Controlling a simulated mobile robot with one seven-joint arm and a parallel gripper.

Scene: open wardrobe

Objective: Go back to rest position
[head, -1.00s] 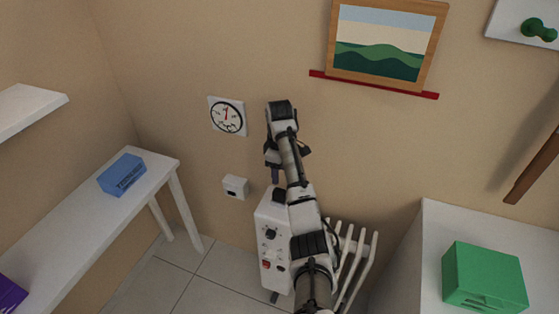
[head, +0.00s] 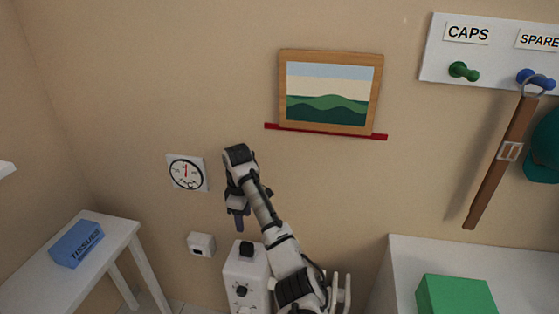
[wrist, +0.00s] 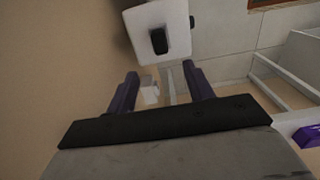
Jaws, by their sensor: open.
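My gripper (head: 239,222) hangs pointing down at the end of my grey and white arm, just above the white control box (head: 247,275) in the head view. In the wrist view my gripper (wrist: 160,82) has its two dark purple fingers apart, with nothing held between them. The top of the white control box (wrist: 155,30) with a black knob (wrist: 158,41) shows beyond the fingers there. My fingers appear clear of the box.
A round gauge (head: 187,172) and a small white wall box (head: 201,244) are on the wall to the left. A framed picture (head: 330,92) rests on a red ledge (head: 325,132). A blue box (head: 77,243) lies on a white table. A green box (head: 455,296) stands at right, below a hanging brown strap (head: 502,163).

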